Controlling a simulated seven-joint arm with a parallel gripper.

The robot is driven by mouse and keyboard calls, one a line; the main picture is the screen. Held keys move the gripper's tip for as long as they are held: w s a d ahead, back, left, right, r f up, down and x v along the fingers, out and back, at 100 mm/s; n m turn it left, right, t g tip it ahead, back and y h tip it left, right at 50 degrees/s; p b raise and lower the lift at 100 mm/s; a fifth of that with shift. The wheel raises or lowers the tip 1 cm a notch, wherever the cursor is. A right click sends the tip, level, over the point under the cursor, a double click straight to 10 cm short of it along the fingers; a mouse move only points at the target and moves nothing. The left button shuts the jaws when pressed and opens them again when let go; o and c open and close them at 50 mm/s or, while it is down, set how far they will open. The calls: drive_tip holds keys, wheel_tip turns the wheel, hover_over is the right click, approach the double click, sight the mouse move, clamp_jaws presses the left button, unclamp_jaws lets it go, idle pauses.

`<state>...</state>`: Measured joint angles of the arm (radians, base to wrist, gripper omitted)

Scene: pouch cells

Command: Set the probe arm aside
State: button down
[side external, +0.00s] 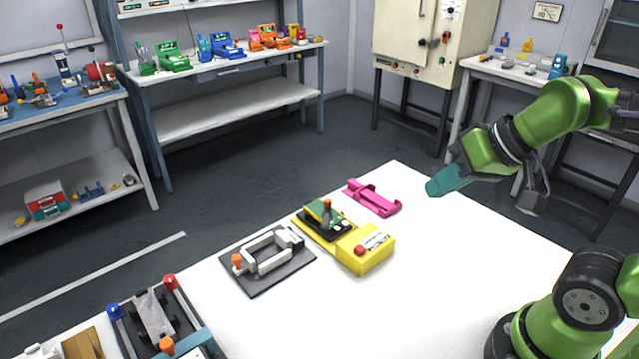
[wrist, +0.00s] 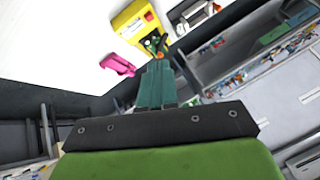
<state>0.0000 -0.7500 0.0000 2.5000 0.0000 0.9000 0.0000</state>
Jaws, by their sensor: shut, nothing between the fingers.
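A yellow tester (side external: 365,252) sits on the white table, with a red button and a light panel; it also shows in the wrist view (wrist: 130,18). On its far-left end is a black bed with a green part and an orange-topped post (side external: 326,212), likely the probe arm; I cannot tell its exact shape. A pink cradle (side external: 374,198) lies empty behind the tester and also shows in the wrist view (wrist: 118,66). My gripper (side external: 436,187), with teal fingers, is shut and empty, raised right of the cradle and apart from everything. Its fingers show in the wrist view (wrist: 157,70).
Left of the tester, a dark plate (side external: 255,283) carries a white frame with an orange knob. A fixture with blue and red posts (side external: 150,318) stands at the near left. The table's right half (side external: 450,270) is clear. Benches stand along the walls.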

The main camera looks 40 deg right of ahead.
drive_tip(key=c, duration=1.7)
unclamp_jaws()
drive_tip(key=o, duration=0.5)
drive_tip(key=shift+w+f+g, duration=0.5)
drive_tip(key=shift+w+f, duration=0.2)
drive_tip(key=shift+o, duration=0.7)
drive_tip(key=w+g, duration=0.2)
drive_tip(key=w, duration=0.8)
drive_tip(key=shift+w+d+r+n+h, duration=0.15)
drive_tip(key=shift+w+r+n+h, duration=0.15)
drive_tip(key=shift+w+r+n, duration=0.15)
drive_tip(key=n+g+h, duration=0.1)
drive_tip(key=n+g, duration=0.1)
drive_tip(key=g, duration=0.2)
hover_over(328, 200)
drive_tip(key=shift+f, duration=0.7)
wheel_tip(328, 200, down, 16)
drive_tip(key=shift+r, duration=0.1)
